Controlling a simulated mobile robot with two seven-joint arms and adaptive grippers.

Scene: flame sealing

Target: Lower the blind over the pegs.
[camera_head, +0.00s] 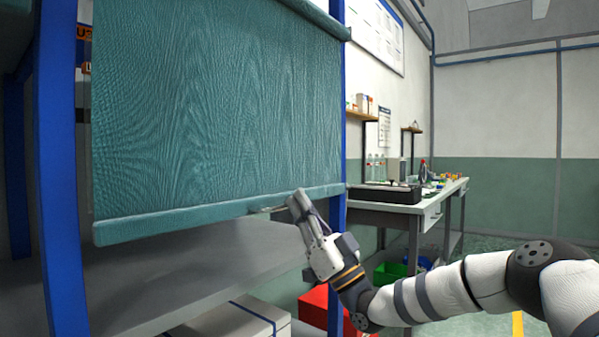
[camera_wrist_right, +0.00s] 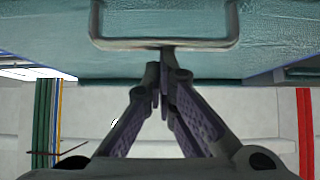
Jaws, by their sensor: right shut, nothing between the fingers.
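The teal blind (camera_head: 215,110) hangs partly down in the blue-posted rack, its thick bottom bar (camera_head: 160,222) above a grey shelf. My right gripper (camera_head: 298,202) is at the right end of that bar, fingers together and empty. In the right wrist view, a U-shaped handle (camera_wrist_right: 165,44) sticks out from the blind (camera_wrist_right: 165,18), and the gripper's closed fingertips (camera_wrist_right: 165,62) are at its crossbar. I cannot tell whether they touch it. No pegs are visible. My left gripper is out of view.
The grey shelf (camera_head: 190,265) below the bar looks bare. Blue posts (camera_head: 60,170) flank the blind. A white box (camera_head: 235,320) and a red box (camera_head: 316,305) lie below. A workbench with a black case (camera_head: 385,193) stands behind at the right.

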